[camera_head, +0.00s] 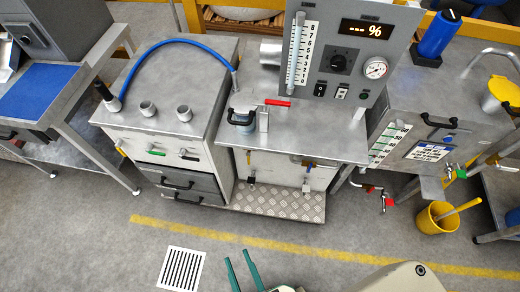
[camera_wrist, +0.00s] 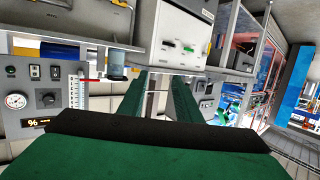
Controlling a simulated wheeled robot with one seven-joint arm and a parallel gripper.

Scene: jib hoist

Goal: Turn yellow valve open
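My gripper (camera_head: 238,257) is at the bottom of the head view, over bare floor in front of the benches. Its two green fingers stand apart with nothing between them, also in the wrist view (camera_wrist: 159,80). A small yellow handle (camera_head: 120,151) shows at the left edge of the left cabinet, beside a green handle (camera_head: 157,153); in the wrist view the yellow handle (camera_wrist: 205,49) is right of the green one. Another small yellow part (camera_head: 249,157) is under the middle bench. I cannot tell which is the task's valve, or its position. My gripper is apart from all of them.
The left cabinet (camera_head: 140,130) has black-handled drawers below. A tread plate step (camera_head: 277,205) juts out under the middle bench. A yellow bucket (camera_head: 430,220) stands at the right. A floor grate (camera_head: 181,268) lies left of my gripper. The floor between is clear.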

